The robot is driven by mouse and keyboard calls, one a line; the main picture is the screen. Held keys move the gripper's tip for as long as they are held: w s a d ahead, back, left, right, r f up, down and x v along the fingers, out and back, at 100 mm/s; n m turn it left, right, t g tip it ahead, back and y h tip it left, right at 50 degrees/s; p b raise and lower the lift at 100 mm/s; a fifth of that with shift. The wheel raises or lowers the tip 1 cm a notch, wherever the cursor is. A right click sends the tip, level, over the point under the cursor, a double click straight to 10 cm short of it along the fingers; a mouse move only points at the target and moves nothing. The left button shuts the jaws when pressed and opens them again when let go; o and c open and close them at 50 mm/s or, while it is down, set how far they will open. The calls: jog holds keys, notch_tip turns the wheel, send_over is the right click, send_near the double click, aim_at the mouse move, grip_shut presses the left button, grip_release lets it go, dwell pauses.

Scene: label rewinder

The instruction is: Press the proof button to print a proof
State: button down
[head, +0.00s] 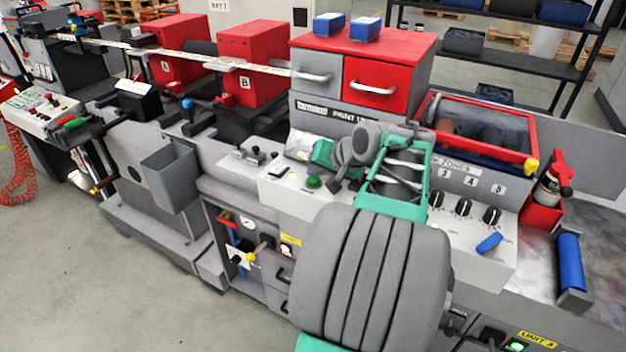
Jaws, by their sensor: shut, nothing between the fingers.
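A green push button (314,181) stands on the light grey control panel (282,190) below the red-topped print unit, near the middle of the head view. It may be the proof button, but I cannot read a label by it. My gripper (334,184) is small and partly hidden by my own wrist. It appears just right of the green button, pointing down toward the panel, shut and empty. I cannot tell whether it touches the panel; a gap shows between it and the button.
My arm hides the panel's middle. Right of it are several black knobs (463,207) and a blue handle (489,243). The print unit (366,85) rises behind. A red-framed tray (483,103) and a red bottle holder (541,213) stand right. Floor (60,270) is clear at left.

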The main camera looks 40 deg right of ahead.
aim_at(316, 181)
jog(key=shift+f+b, duration=0.4)
jog(key=shift+f, duration=0.15)
jog(key=shift+r, duration=0.15)
dwell(0.5)
jog(key=shift+r+p, duration=0.8)
jog(key=shift+r, duration=0.05)
notch_tip(316, 181, up, 5)
jog(key=p, duration=0.4)
